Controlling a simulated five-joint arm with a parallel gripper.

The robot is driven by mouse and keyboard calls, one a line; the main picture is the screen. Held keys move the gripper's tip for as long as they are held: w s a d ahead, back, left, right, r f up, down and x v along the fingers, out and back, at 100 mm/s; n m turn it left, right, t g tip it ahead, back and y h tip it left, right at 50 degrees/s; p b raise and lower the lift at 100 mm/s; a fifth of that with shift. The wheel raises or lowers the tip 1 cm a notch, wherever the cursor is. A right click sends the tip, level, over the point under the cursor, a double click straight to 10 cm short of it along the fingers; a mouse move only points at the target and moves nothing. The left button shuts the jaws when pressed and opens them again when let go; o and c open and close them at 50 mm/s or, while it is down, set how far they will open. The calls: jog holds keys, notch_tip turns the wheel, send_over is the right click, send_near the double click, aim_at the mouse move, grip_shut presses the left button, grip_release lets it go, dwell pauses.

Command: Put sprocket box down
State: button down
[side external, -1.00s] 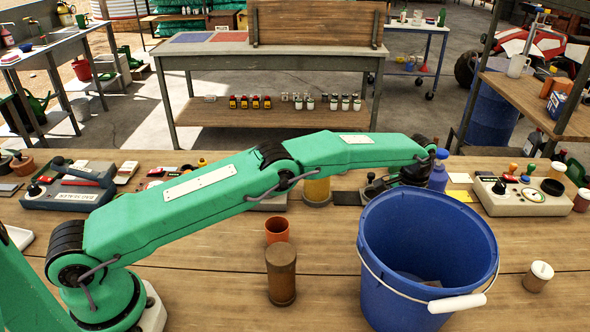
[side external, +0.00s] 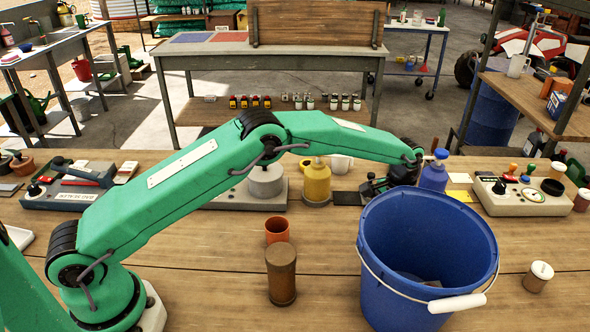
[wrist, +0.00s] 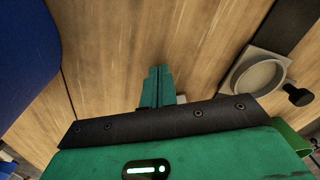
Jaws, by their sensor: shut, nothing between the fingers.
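My gripper (wrist: 156,86) is shut and empty in the wrist view, its green fingers together over bare wooden bench. In the side view its fingers are hidden behind the blue bucket (side external: 372,240), under the end of my arm. I cannot pick out a sprocket box for certain in either view. A greyish piece (side external: 432,283) lies inside the bucket, too little seen to name. A small pale patch beside the fingers in the wrist view is also unclear.
A brown cylinder (side external: 281,275) and an orange cup (side external: 277,231) stand left of the bucket. Behind are a yellow container (side external: 316,182), a blue bottle (side external: 433,178) and a control box (side external: 522,196). A grey dish (wrist: 258,77) is right of my fingers.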

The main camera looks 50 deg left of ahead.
notch_tip(320, 180, up, 10)
dwell(0.5)
jog(key=shift+s+r, duration=0.1)
jog(key=s+a+r+n+t, duration=0.1)
jog(key=s+a+r, duration=0.5)
jog(key=s+r, duration=0.25)
jog(key=s+a+r+n+t, duration=0.1)
jog(key=s+a+r+t, duration=0.1)
jog(key=s+a+r, duration=0.6)
jog(key=s+a+f+t, duration=0.1)
jog(key=s+a, duration=0.2)
jog(key=s, duration=0.7)
jog(key=s+a+f+n+t, duration=0.1)
jog(key=s+a, duration=0.2)
jog(key=s, duration=0.8)
jog(key=shift+f+n+t, duration=0.3)
